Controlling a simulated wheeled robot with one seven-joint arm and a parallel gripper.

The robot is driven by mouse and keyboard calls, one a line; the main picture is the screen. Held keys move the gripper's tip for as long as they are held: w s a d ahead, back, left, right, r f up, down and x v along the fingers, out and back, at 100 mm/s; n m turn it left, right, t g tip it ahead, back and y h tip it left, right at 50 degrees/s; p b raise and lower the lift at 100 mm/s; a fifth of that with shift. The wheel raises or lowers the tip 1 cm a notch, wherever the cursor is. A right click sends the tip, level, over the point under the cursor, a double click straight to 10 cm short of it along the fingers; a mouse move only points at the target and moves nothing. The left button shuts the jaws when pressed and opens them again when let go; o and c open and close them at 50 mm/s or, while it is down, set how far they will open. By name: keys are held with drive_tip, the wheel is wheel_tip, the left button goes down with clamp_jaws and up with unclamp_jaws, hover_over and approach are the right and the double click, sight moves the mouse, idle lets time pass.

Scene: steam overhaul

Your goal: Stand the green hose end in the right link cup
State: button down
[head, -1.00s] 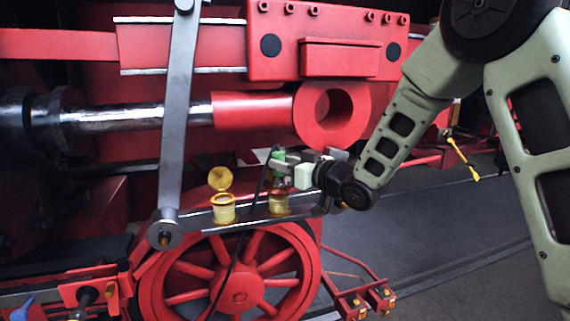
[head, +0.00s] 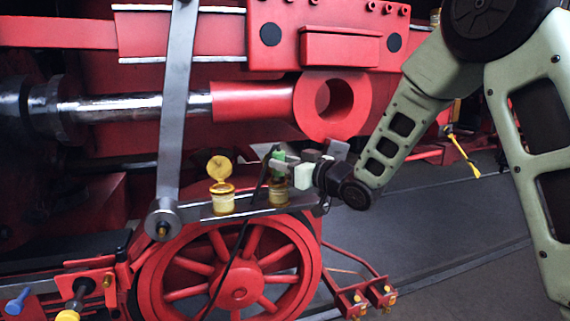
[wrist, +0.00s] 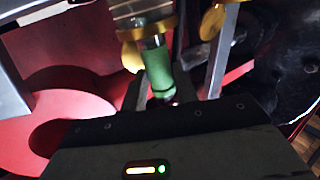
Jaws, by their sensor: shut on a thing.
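The green hose end (head: 278,163) is upright in my gripper (head: 283,168), with a dark hose hanging past it to the left. The right link cup (head: 279,192), amber with a brass rim, stands on the grey link directly below. In the wrist view the green hose end (wrist: 159,70) sits between my fingers (wrist: 157,92), which are shut on it. Its metal tip meets the brass rim of the right link cup (wrist: 148,29) in the picture. I cannot tell how far inside the tip is.
The left link cup (head: 221,199) stands on the same link with its round yellow lid (head: 220,168) raised. The grey rod (head: 175,110) rises at left. A red ring-ended rod (head: 350,105) lies above my gripper, and a red spoked wheel (head: 238,289) below. Open floor lies at right.

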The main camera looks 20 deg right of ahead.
drive_tip(key=shift+f+b, duration=0.9)
drive_tip(key=shift+f, duration=0.1)
drive_tip(key=shift+f, duration=0.15)
drive_tip(key=c, duration=1)
unclamp_jaws()
drive_tip(key=b+v, duration=0.6)
drive_tip(key=v, duration=1.1)
drive_tip(key=shift+s, duration=0.2)
